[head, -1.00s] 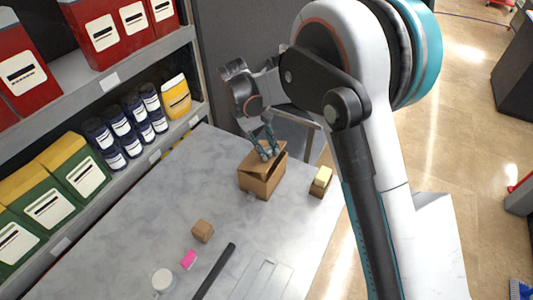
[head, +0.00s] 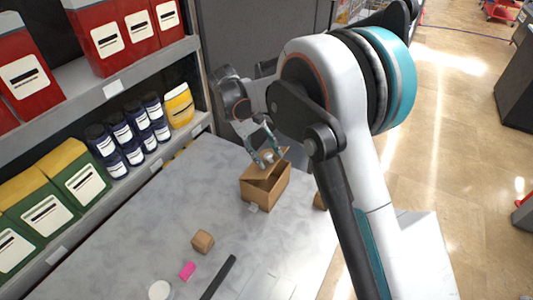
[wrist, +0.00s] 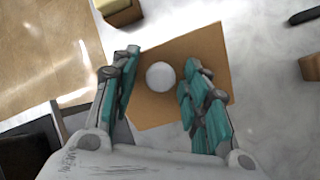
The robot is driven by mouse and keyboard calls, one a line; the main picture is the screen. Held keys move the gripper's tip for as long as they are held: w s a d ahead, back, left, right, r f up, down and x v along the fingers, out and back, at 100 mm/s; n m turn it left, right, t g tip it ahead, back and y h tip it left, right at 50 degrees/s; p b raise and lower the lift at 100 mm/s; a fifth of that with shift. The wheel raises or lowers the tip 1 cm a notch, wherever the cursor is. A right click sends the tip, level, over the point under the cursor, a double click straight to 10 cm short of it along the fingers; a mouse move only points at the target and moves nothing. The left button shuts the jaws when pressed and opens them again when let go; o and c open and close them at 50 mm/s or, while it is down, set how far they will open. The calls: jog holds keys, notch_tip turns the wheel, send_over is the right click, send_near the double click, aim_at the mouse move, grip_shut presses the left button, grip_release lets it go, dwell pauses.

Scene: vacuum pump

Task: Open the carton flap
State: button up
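The brown carton (head: 262,193) stands on the grey table, below my gripper. Its flap (head: 256,169) is tilted up, and a dark gap shows between it and the carton rim. In the wrist view the flap (wrist: 205,58) fills the middle and carries a round white knob (wrist: 160,76). My gripper (head: 266,148) is at the flap. In the wrist view my gripper's fingers (wrist: 160,65) stand on either side of the knob, with a visible gap, so it looks open. Whether a finger touches the knob is unclear.
A small brown cube (head: 203,241), a pink block (head: 187,270), a white round item (head: 160,290) and a black bar (head: 218,277) lie nearer on the table (head: 140,235). Shelves with blue jars (head: 130,132) line the left. A block partly hidden by my arm sits right of the carton.

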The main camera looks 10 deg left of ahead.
jog(key=v, duration=0.7)
jog(key=shift+r, duration=0.2)
